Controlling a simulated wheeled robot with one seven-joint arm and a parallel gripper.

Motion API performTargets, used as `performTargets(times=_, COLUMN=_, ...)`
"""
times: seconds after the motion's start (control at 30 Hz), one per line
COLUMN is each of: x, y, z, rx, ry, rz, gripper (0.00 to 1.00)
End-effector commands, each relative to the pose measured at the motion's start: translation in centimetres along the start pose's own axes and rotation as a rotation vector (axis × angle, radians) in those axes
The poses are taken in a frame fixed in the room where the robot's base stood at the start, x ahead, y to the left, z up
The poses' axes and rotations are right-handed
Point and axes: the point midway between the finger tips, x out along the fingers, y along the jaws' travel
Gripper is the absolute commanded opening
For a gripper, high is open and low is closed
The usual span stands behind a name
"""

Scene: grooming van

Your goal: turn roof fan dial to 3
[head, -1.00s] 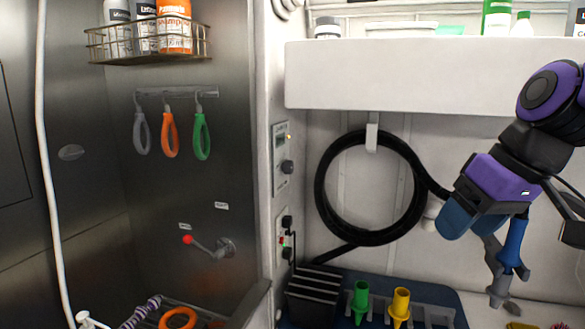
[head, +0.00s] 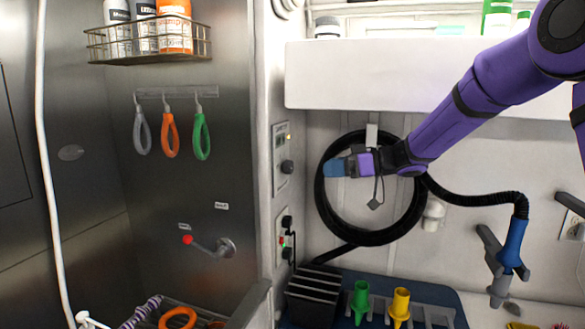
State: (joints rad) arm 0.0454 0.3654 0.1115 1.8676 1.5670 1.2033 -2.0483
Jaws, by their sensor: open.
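A dark round dial (head: 287,167) sits on a pale control panel (head: 281,145) on the narrow wall beside the steel tub enclosure. The panel has a small display and a lit amber light above the dial. I take this as the roof fan dial; its markings and pointer are too small to read. My gripper (head: 328,168) has blue fingers and points left at about the dial's height in the picture. It is open and empty, to the right of the dial and apart from it. The gap between its fingers is hard to see from here.
A black coiled hose (head: 325,205) hangs behind my gripper. A white shelf (head: 400,75) overhangs above. A socket panel (head: 285,240) with plugs is below the dial. A blue dryer nozzle (head: 511,245) hangs at right. Green (head: 360,298) and yellow (head: 400,302) nozzles stand below.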

Motion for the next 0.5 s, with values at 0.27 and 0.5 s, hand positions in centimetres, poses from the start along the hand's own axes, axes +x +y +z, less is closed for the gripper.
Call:
performTargets(times=0.27, x=1.8, y=6.1, z=1.2, rx=-0.132, ry=0.175, rz=0.068, gripper=0.68)
performTargets(times=0.5, x=3.1, y=6.8, z=1.0, rx=-0.153, ry=0.197, rz=0.08, gripper=0.68)
